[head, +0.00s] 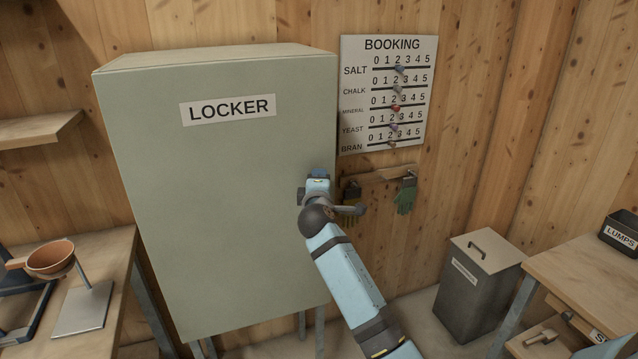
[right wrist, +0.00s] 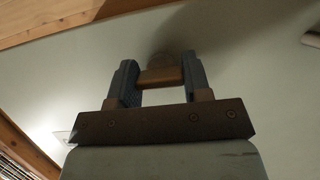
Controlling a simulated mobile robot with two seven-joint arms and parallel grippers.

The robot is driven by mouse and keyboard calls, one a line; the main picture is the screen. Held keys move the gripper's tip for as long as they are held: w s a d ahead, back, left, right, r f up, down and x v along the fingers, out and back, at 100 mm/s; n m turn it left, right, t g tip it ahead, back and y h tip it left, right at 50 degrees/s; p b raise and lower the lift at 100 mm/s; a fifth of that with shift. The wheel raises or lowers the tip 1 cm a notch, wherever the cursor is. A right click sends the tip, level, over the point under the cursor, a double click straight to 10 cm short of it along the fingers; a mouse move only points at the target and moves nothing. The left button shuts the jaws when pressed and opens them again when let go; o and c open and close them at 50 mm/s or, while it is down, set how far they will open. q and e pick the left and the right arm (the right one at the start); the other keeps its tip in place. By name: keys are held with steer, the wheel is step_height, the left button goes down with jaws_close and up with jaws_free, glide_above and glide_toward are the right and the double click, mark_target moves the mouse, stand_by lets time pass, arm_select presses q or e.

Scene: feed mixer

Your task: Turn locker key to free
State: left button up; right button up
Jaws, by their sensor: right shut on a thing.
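The grey-green locker (head: 215,190) stands against the wooden wall with its door shut and a LOCKER label (head: 229,109) on it. My right gripper (head: 318,177) is at the right side of the door, about mid-height. In the right wrist view my right gripper (right wrist: 160,68) has its two dark fingers closed on a small brass-coloured key head (right wrist: 160,77) at the grey door surface. The gripper and wrist hide the key in the head view. The key's turn angle and any lock marking cannot be made out. My left gripper is not in view.
A BOOKING board (head: 389,95) with sliders hangs right of the locker, above a peg rail (head: 381,173) with green gloves (head: 405,199). A grey lidded bin (head: 478,290) stands on the floor at right. Benches flank both sides; the left one holds a brown bowl (head: 50,258).

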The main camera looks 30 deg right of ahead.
steer(key=o, duration=0.9)
steer(key=b+v, duration=0.1)
steer(key=v, duration=1.3)
steer(key=shift+r, duration=0.1)
steer(key=s+a+f+m+g+y+p, duration=0.1)
steer(key=s+a+f+y+p, duration=0.35)
steer(key=f, duration=0.35)
steer(key=s+a+f+y+p, duration=0.3)
steer(key=s+a+f+y, duration=0.15)
steer(key=f, duration=0.25)
steer(key=s+a+f+m+g+y+p, duration=0.1)
steer(key=s+a+f+m, duration=0.1)
steer(key=s, duration=0.4)
steer(key=s+a+f+m+y+p, duration=0.1)
steer(key=s+a+f+m+y, duration=0.1)
steer(key=s+f, duration=0.2)
steer(key=s+a+f+m+g+y+p, duration=0.1)
steer(key=s+a+f+m+p, duration=0.1)
steer(key=s, duration=0.6)
steer(key=shift+a+f+m+g+y, duration=0.25)
steer(key=shift+f+m+g+y, duration=0.05)
steer(key=shift+f+y, duration=0.1)
